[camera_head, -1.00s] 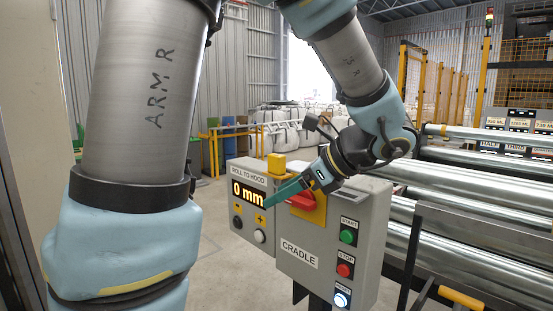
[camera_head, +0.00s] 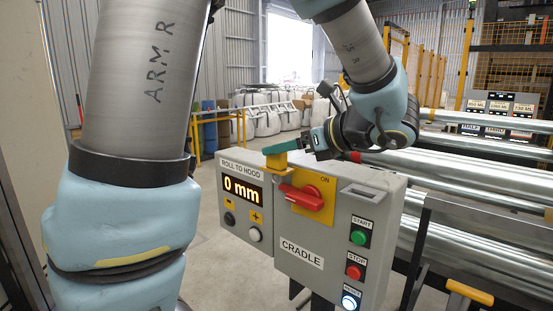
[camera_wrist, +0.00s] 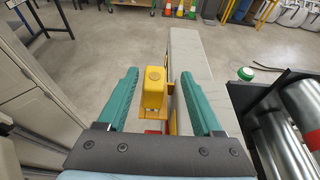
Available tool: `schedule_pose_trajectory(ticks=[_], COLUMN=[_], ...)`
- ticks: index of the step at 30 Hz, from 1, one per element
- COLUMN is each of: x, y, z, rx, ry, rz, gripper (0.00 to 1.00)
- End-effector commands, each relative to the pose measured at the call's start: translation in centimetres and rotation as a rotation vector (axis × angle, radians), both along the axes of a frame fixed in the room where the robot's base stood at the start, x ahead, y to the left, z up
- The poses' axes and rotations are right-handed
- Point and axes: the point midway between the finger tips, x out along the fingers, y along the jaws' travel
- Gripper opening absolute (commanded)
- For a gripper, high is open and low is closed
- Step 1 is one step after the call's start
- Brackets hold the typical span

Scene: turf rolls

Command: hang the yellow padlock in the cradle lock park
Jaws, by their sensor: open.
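A red rotary switch handle (camera_head: 302,197) sticks out on its yellow plate below the block. A display box (camera_head: 243,177) reading 0 mm adjoins on the left. Shiny metal rollers (camera_head: 460,195) lie to the right. Open floor shows behind the boxes.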

Motion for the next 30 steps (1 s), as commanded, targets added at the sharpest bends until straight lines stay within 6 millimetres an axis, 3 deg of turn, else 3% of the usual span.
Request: schedule_pose_trajectory(ticks=[9, 18, 30], x=[2.4, 2.8, 2.8], y=[3.3, 3.5, 3.5], z=[-1.5, -1.7, -1.7], rx=[0.001, 0.0, 0.0], ry=[0.003, 0.0, 0.001], rz=[0.004, 0.002, 0.002], gripper=[0.68, 0.68, 0.24])
